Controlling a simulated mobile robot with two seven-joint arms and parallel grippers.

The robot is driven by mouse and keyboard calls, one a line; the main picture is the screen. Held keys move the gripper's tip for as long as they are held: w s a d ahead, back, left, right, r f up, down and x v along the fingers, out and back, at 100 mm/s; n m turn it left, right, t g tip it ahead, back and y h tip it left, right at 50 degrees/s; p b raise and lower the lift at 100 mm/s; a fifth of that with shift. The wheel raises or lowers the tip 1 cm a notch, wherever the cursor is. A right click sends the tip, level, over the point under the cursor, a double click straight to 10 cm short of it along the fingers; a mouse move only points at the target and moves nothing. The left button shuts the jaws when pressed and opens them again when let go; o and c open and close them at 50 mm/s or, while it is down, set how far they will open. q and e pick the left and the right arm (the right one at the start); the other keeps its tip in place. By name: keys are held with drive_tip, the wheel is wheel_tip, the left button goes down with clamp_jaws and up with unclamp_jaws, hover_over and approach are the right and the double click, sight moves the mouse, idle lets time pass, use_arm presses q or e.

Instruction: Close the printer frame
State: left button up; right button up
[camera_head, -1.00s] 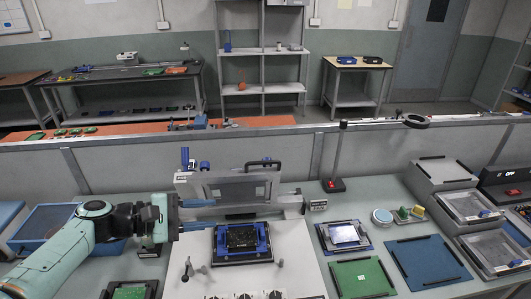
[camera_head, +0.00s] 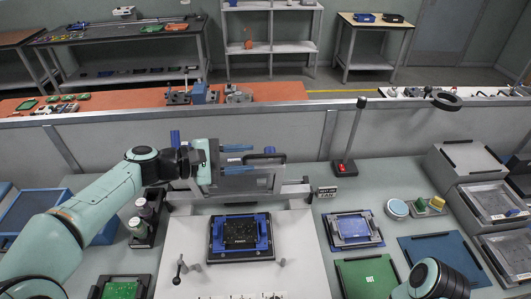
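The printer frame (camera_head: 245,184) is a grey panel with a dark handle (camera_head: 265,157) on its top edge. It stands raised at the back of the white printer base (camera_head: 190,235). A dark board in a blue-cornered holder (camera_head: 216,244) lies flat on the base in front of it. My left gripper (camera_head: 252,158) is at the upper left part of the frame, its two blue fingers pointing right and spread apart. It hides part of the frame; I cannot tell whether it touches. Part of my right arm shows at the bottom right, but its gripper is out of view.
Bottles in a dark rack (camera_head: 139,228) stand left of the base, close under my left arm. A lamp post with a red-switch base (camera_head: 344,168) stands behind right. A blue-framed screen (camera_head: 353,229), a green mat (camera_head: 368,278) and grey trays (camera_head: 487,205) occupy the right side.

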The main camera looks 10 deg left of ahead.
sight(260, 157)
use_arm(q)
drive_tip(key=x, duration=0.6)
drive_tip(key=shift+p, duration=0.3)
clamp_jaws()
